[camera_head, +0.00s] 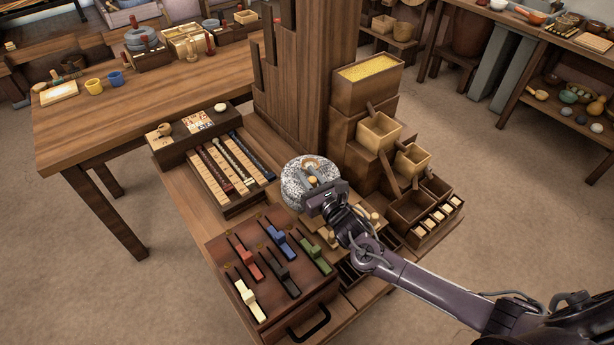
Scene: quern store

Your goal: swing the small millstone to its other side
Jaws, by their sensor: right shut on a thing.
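The small millstone (293,189) is a round, speckled grey stone near the middle of the head view. It stands on the wooden bench, in front of the tall dark wood post. A brown-ringed spot shows on its top. My right gripper (314,182) reaches in from the lower right and is over the stone's near right part. It is shut on a small light wooden peg, which seems to be the millstone's handle. The gripper hides part of the stone. My left gripper is not in view.
A panel (262,225) with several coloured sliders lies in front left of the stone. A rack of slotted strips (225,170) is to the left. Stepped wooden bins (366,88), the top one holding yellow grain, rise close on the right. The tall post (300,100) stands behind.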

